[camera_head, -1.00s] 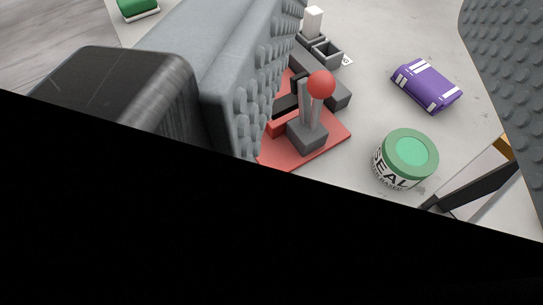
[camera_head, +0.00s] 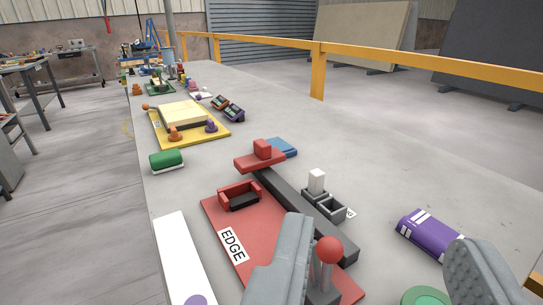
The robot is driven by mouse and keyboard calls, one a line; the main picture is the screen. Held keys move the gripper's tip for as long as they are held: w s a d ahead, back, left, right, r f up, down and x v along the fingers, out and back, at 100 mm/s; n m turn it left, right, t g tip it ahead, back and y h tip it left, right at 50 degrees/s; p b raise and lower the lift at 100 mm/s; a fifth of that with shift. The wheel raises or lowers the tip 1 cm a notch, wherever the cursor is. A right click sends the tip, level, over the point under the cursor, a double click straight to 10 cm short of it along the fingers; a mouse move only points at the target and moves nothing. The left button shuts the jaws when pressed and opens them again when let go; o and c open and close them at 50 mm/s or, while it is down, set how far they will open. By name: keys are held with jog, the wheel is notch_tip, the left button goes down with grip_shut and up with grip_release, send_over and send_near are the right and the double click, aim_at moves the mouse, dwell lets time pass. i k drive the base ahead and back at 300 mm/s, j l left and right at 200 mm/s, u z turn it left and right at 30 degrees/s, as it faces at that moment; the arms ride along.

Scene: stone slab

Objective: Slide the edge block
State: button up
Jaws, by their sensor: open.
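A red base plate (camera_head: 215,215) marked EDGE lies on the slab in front of me. A dark grey rail (camera_head: 305,208) runs along its right side, with a red block (camera_head: 262,152) at the far end. A red U-shaped holder (camera_head: 240,193) with a dark inside sits on the plate. A lever with a red ball (camera_head: 328,250) stands at the near end, partly hidden by my left finger. I cannot tell which red part is the edge block. My gripper (camera_head: 380,235) is open, its grey ridged fingers wide apart, with nothing seen held.
A white post with small dark bins (camera_head: 325,204) stands right of the rail. A purple pack (camera_head: 430,234) and green-topped tub (camera_head: 425,296) are near right. A white strip (camera_head: 182,255) lies left. Green block (camera_head: 167,160) and yellow board (camera_head: 215,133) are farther off.

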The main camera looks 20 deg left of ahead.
aim_at(264, 156)
jog(key=j, duration=0.7)
jog(key=i+j, duration=0.2)
jog(key=j, duration=0.2)
jog(key=i+j, duration=0.25)
jog(key=j, duration=0.1)
